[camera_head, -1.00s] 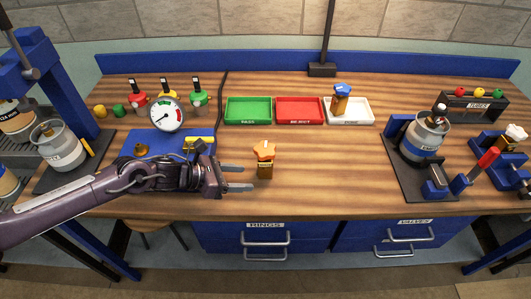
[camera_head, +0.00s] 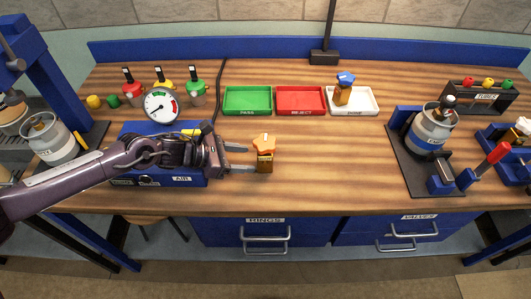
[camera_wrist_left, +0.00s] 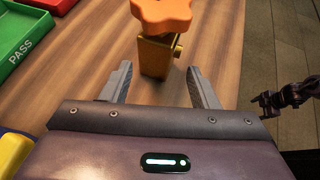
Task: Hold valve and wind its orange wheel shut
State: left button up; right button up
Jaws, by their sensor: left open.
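The valve has a brass body (camera_head: 265,163) and an orange wheel (camera_head: 263,143) on top. It stands upright on the wooden bench, left of the middle. My left gripper (camera_head: 247,158) is open at its left side, pointing right, fingers level with the body. In the left wrist view the brass body (camera_wrist_left: 155,55) stands just beyond and between the open fingertips (camera_wrist_left: 160,78); the orange wheel (camera_wrist_left: 161,12) is cut by the top edge. A dark jointed part at that view's right edge may be my right arm; its jaws are unclear.
Green (camera_head: 247,112), red (camera_head: 300,112) and white (camera_head: 366,110) trays lie behind the valve; the white one holds a blue-wheeled valve (camera_head: 343,88). A gauge (camera_head: 161,106) on a blue box stands behind my left arm. The bench right of the valve is clear.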

aim_at(261, 160)
pick_arm(q)
jog(key=b+x, duration=0.3)
jog(key=x, duration=0.2)
jog(key=shift+w+f, duration=0.15)
jog(key=shift+f, duration=0.15)
jog(key=shift+w+d+f+b, duration=0.2)
jog(key=shift+d+b, duration=0.35)
jog(key=shift+b, duration=0.25)
jog(key=shift+r, duration=0.1)
jog(key=shift+c, duration=0.3)
jog(key=c, duration=0.5)
jog(key=shift+c, duration=0.2)
